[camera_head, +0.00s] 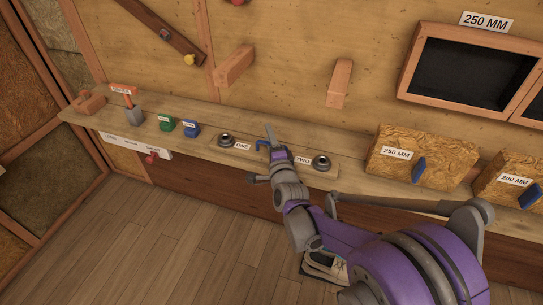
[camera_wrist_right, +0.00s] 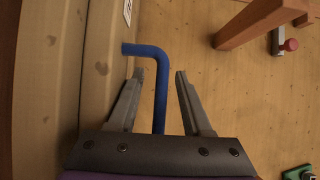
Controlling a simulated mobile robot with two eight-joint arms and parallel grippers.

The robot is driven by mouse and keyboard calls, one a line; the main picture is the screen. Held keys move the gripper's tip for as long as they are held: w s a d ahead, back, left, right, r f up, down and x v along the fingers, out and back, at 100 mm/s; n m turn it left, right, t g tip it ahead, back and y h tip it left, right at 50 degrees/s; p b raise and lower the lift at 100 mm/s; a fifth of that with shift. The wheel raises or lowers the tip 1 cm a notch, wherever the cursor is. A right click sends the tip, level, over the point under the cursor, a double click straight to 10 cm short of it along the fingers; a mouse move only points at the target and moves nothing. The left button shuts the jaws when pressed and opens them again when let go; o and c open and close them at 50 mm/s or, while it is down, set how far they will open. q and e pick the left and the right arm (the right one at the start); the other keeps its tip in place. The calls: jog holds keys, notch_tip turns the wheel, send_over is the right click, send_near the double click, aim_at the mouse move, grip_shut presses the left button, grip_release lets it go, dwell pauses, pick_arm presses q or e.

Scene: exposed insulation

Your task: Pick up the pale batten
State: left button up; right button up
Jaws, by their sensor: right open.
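A long pale wooden batten (camera_head: 240,157) lies along the shelf, with labels ONE and TWO and a round grey fitting near each end. A bent blue handle (camera_head: 262,144) stands out from its middle. In the right wrist view, the pale wood (camera_wrist_right: 105,68) runs down the left side, and the blue handle (camera_wrist_right: 160,85) reaches out from it and bends down between the fingers. My right gripper (camera_head: 269,138) is at the handle. In the wrist view the right gripper (camera_wrist_right: 159,73) is open, one finger on each side of the handle. My left gripper is out of view.
The shelf (camera_head: 350,187) also holds a green block (camera_head: 166,123), a blue block (camera_head: 190,127), and insulation blocks labelled 250 MM (camera_head: 405,138) and 200 MM (camera_head: 519,170). Wooden pegs (camera_head: 234,67) (camera_head: 339,83) jut from the wall above.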

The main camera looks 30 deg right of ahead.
grip_shut()
dwell(1.4)
